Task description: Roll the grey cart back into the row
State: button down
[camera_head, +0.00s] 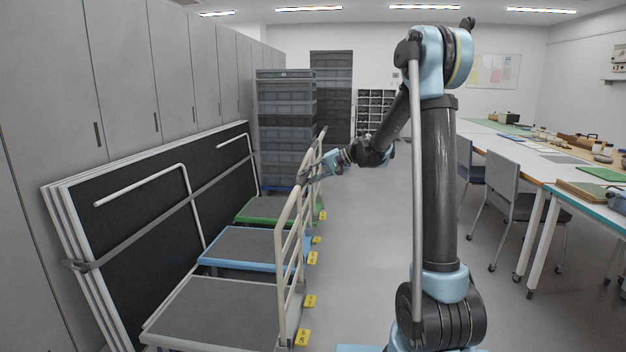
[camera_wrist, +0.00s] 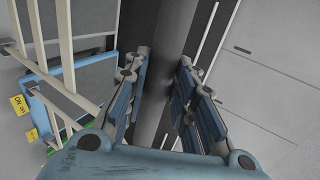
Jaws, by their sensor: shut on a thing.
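The grey cart (camera_head: 222,312) is nearest in the head view, at the bottom left, with a flat grey deck and a cream tube handle (camera_head: 280,285) on its right end. In the wrist view my gripper's two blue-padded fingers (camera_wrist: 163,85) stand on either side of a dark bar-like strip. The exact contact is hard to see. The blue-edged cart (camera_head: 245,246) stands just beyond the grey one.
A green cart (camera_head: 262,210) stands farther back, before stacked grey crates (camera_head: 287,130). Strapped dark panels (camera_head: 130,225) lean on cabinets at left. Yellow labels (camera_head: 310,300) line the carts' right side. Open floor (camera_head: 365,235) lies right of them; chairs (camera_head: 520,205) and tables stand beyond.

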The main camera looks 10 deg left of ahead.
jog(key=a, duration=0.4)
jog(key=shift+f, duration=0.1)
dwell(0.4)
jog(key=c, duration=1)
grip_release()
jog(key=shift+c, duration=0.2)
jog(key=v, duration=1)
jog(key=shift+d, duration=0.1)
